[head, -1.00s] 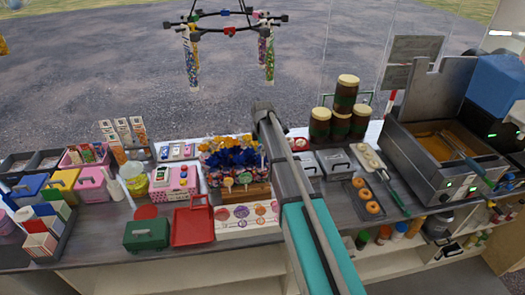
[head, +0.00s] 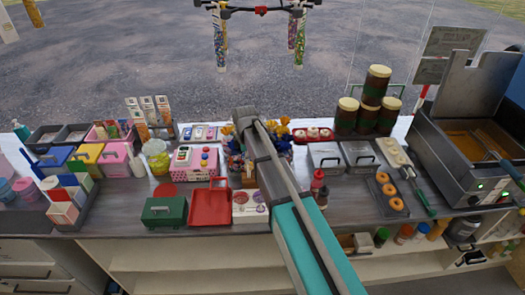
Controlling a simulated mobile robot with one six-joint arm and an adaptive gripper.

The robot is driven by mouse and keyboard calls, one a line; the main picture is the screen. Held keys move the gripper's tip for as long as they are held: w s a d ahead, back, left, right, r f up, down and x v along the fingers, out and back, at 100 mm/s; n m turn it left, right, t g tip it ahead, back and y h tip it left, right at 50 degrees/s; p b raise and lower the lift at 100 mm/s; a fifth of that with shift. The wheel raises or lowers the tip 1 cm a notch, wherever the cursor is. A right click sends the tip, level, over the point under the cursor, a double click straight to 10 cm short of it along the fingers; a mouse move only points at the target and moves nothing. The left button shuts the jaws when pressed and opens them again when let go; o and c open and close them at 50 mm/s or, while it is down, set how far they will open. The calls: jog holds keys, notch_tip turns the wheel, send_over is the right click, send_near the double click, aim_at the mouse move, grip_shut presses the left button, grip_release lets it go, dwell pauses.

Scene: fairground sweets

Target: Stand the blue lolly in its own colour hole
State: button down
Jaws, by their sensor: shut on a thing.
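My arm reaches from the lower right across the counter, and its dark far end hides the middle of the sweets display. The fingers of my gripper do not show, nor does anything between them. Blue and gold wrapped sweets (head: 228,138) stand on both sides of my arm at the back of the counter. A wooden block (head: 236,178) shows in part below them. A white panel with coloured round pictures (head: 247,207) lies in front. I cannot pick out the blue lolly or its own colour hole; my arm covers much of that area.
A red tray (head: 209,207) and a green box (head: 163,212) sit left of the panel. A red bottle (head: 317,184) stands close right of my arm. Brown jars (head: 368,103) and the fryer (head: 470,140) are farther right. Metal frame with hanging tubes is overhead.

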jog(key=s+a, duration=0.2)
jog(key=a, duration=0.1)
jog(key=shift+s+f, duration=0.1)
jog(key=shift+f, duration=0.25)
jog(key=shift+f+b, duration=0.15)
jog(key=shift+b, duration=0.25)
notch_tip(320, 180, down, 6)
jog(key=b, duration=0.6)
jog(key=shift+f+b, duration=0.5)
dwell(1.3)
jog(key=shift+f+b, duration=0.5)
jog(key=shift+f, duration=0.15)
jog(key=shift+f+b, duration=0.55)
jog(key=shift+b, duration=0.1)
jog(key=shift+f, duration=0.15)
dwell(0.4)
